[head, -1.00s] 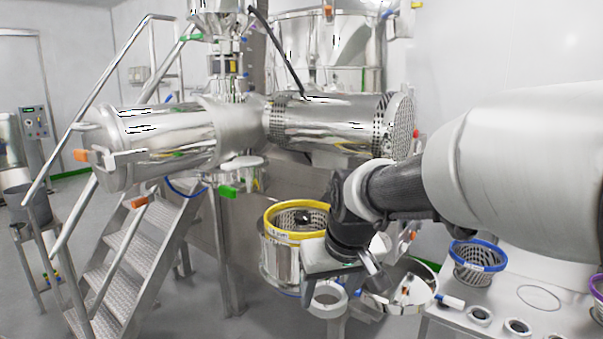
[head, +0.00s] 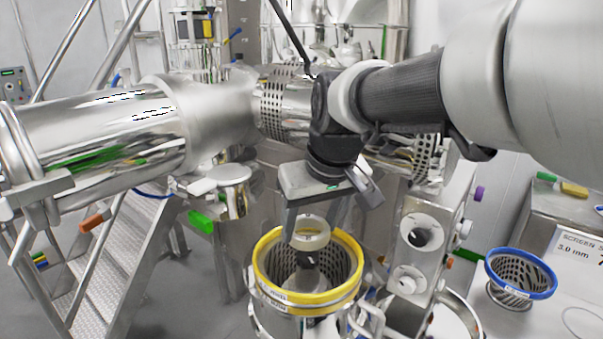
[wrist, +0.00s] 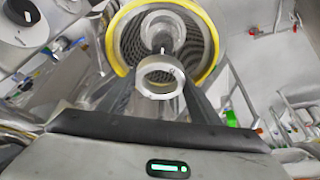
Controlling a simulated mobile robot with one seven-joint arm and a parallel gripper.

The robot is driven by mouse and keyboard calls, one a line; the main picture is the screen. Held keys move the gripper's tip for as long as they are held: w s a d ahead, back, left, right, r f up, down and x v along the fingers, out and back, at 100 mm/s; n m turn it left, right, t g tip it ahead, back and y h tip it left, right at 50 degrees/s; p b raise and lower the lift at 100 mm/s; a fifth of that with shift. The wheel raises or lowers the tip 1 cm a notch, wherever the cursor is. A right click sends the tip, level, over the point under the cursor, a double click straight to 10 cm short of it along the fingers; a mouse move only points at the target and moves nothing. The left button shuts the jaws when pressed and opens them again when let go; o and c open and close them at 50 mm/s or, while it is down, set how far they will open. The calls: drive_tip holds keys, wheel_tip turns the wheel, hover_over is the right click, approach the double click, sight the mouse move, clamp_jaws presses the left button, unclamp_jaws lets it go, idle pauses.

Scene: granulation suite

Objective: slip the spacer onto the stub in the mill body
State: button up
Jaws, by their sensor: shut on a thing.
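The spacer (head: 311,243) is a pale ring held between the two fingers of my gripper (head: 311,233), which is shut on it. In the wrist view the spacer (wrist: 158,93) shows between the fingertips (wrist: 160,84) with its hole facing the camera. The mill body (head: 290,325) is the steel pot below, with a yellow-rimmed perforated screen (head: 262,268) inside. The stub (head: 307,261), with a dark top, stands in the middle of it; its top also shows in the wrist view (wrist: 163,48). The spacer is above the stub and appears apart from it.
A large steel cylinder (head: 90,135) and a perforated drum (head: 272,105) lie behind the pot. A steel block with round ports (head: 418,240) stands close on the right. A blue-rimmed basket (head: 520,275) sits on the bench at the far right.

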sight(311, 267)
drive_tip(key=shift+w, duration=0.25)
drive_tip(key=shift+s+f+b, duration=0.2)
drive_tip(key=shift+f+b, duration=0.15)
drive_tip(key=shift+f, duration=0.05)
drive_tip(key=shift+f+b, duration=4.1)
drive_tip(key=shift+f, duration=1.15)
drive_tip(key=o, duration=1.2)
drive_tip(key=p+v, duration=0.1)
drive_tip(key=v, duration=1.6)
drive_tip(key=shift+s+d+r+p, duration=0.1)
drive_tip(key=shift+s+r+p, duration=0.1)
drive_tip(key=shift+p, duration=0.15)
